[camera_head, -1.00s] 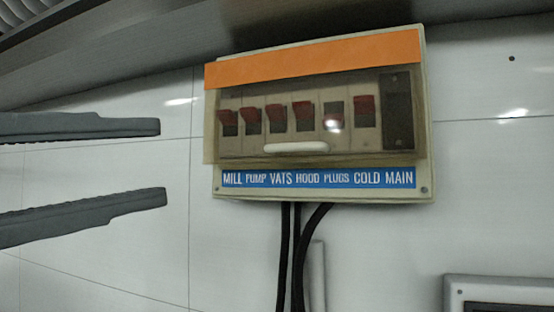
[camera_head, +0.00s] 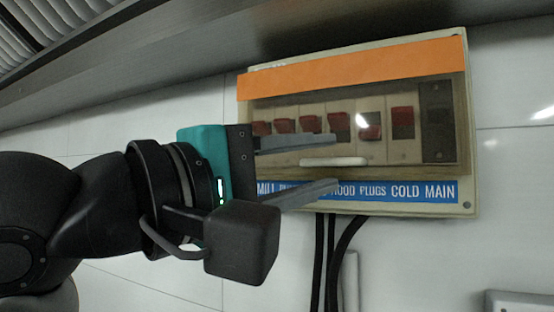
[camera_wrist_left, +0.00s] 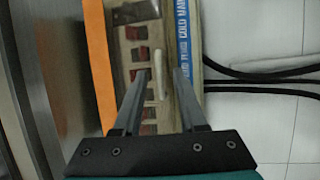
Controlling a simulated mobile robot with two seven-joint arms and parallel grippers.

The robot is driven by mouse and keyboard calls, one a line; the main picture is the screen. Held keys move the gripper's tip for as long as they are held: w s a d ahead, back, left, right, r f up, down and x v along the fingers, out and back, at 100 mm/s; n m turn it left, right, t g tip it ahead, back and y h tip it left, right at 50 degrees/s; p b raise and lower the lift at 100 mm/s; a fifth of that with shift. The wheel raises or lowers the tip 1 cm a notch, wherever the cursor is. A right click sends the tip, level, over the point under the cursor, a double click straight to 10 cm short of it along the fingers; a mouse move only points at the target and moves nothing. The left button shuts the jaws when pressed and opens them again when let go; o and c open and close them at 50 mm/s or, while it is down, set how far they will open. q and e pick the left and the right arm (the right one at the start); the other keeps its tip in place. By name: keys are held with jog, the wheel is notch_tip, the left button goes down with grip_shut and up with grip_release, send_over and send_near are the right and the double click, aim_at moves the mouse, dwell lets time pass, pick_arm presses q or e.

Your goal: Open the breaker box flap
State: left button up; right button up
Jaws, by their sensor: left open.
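The breaker box (camera_head: 473,190) hangs on the wall. Its see-through flap (camera_head: 355,92) is down over a row of red switches and has an orange strip (camera_head: 355,68) along its top. A pale bar handle (camera_head: 345,162) sits at the flap's lower edge; it also shows in the left wrist view (camera_wrist_left: 160,82). My left gripper (camera_head: 336,161) is open in front of the box, one finger above the handle and one below. In the left wrist view (camera_wrist_left: 162,74) the handle appears between the fingertips. Contact cannot be told. My right gripper is not in view.
A blue label strip (camera_head: 425,191) runs below the flap, partly hidden by my lower finger. Black cables (camera_head: 332,255) drop from the box. A metal ledge (camera_head: 150,75) is above. A grey-framed object (camera_head: 515,302) is at the lower right.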

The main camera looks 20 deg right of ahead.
pick_arm(q)
grip_shut()
dwell(0.3)
dwell(1.2)
